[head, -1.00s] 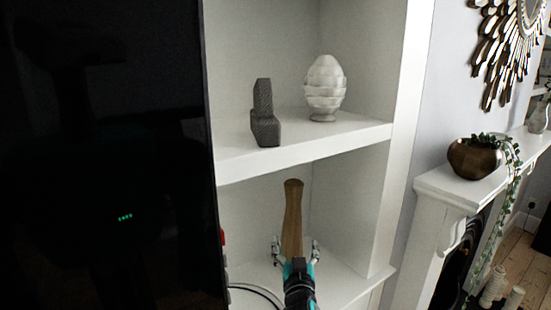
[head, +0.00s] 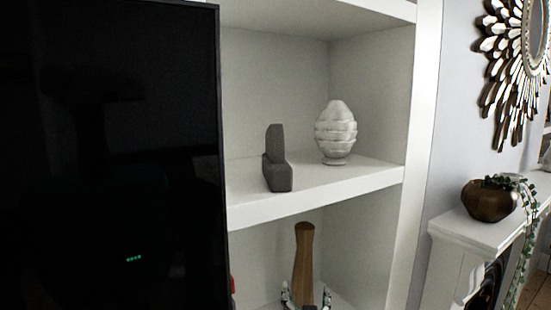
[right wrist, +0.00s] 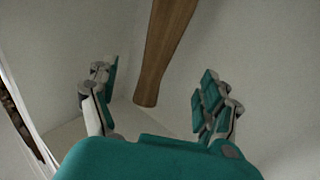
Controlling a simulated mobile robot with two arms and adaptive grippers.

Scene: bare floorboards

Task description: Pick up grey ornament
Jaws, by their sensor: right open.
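The grey ornament (head: 276,160), dark and L-shaped with an upright block on a low base, stands on the upper white shelf (head: 330,190) in the head view. My right gripper (head: 305,294) is low in the head view, in the compartment below that shelf. In the right wrist view its fingers (right wrist: 155,95) are spread apart and empty. A wooden object (right wrist: 165,45) stands beyond the fingers, untouched as far as I can see. The grey ornament does not show in the right wrist view. My left gripper is out of view.
A white layered egg-shaped ornament (head: 336,133) stands right of the grey one. The wooden object (head: 303,255) is tall and stands in the lower compartment. A large black screen (head: 110,160) borders the shelves at left. A brown pot (head: 490,200) sits on a mantel at right.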

